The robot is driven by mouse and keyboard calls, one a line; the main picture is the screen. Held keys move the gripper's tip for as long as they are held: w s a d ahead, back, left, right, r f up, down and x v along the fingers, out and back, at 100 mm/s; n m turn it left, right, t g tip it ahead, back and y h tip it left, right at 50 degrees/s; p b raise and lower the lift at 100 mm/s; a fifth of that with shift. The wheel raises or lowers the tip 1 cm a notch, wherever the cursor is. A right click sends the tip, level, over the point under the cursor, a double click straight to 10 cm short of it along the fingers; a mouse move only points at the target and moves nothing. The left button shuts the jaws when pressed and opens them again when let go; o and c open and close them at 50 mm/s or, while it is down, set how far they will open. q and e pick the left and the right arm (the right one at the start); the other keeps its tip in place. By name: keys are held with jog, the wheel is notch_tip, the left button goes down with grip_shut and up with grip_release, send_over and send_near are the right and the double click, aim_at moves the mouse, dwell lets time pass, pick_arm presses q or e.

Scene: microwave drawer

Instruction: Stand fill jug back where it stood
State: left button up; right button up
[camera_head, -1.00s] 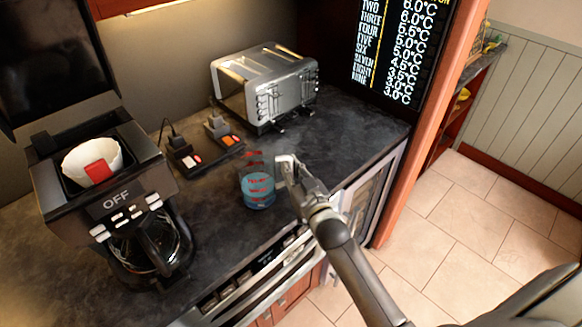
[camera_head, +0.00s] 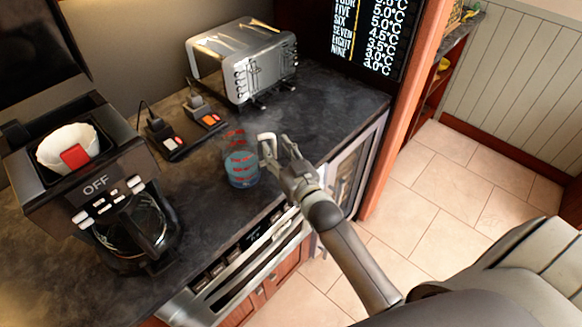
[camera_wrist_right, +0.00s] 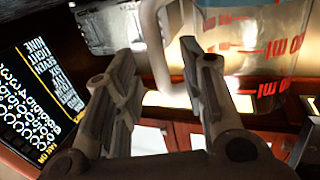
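The fill jug (camera_head: 241,168) is a clear measuring jug with red markings and bluish liquid. It stands upright on the dark counter (camera_head: 330,92), near its front edge. My right gripper (camera_head: 280,154) is at its right side, by the pale handle (camera_head: 267,146). In the right wrist view the jug (camera_wrist_right: 262,50) fills the upper right. Its handle (camera_wrist_right: 156,45) shows in the gap between the spread fingers of the right gripper (camera_wrist_right: 160,72). The fingers look clear of the handle. My left gripper is out of view.
A coffee machine (camera_head: 95,185) stands at the left, with its glass pot below. A steel toaster (camera_head: 245,62) stands behind the jug. Switch boxes with plugs (camera_head: 182,137) lie between. A temperature display (camera_head: 372,32) is at the back right. Bare counter lies right of the jug.

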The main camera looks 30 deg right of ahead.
jog(key=s, duration=0.9)
jog(key=shift+s, duration=0.25)
jog(key=s+a+f+n+g, duration=0.1)
jog(key=s+a+f+g, duration=0.1)
jog(key=s+f+g, duration=0.65)
jog(key=s+a+f+n+g, duration=0.1)
jog(key=s+g, duration=0.5)
jog(key=s, duration=0.7)
notch_tip(320, 180, down, 29)
jog(key=s+g+b, duration=0.1)
jog(key=s+b, duration=0.1)
jog(key=s+d+f+g+b, duration=0.1)
jog(key=s+d+f+b, duration=0.1)
jog(key=s+f, duration=1.4)
jog(key=shift+s+d+f, duration=0.25)
jog(key=shift+s+f, duration=0.05)
jog(key=shift+f, duration=0.4)
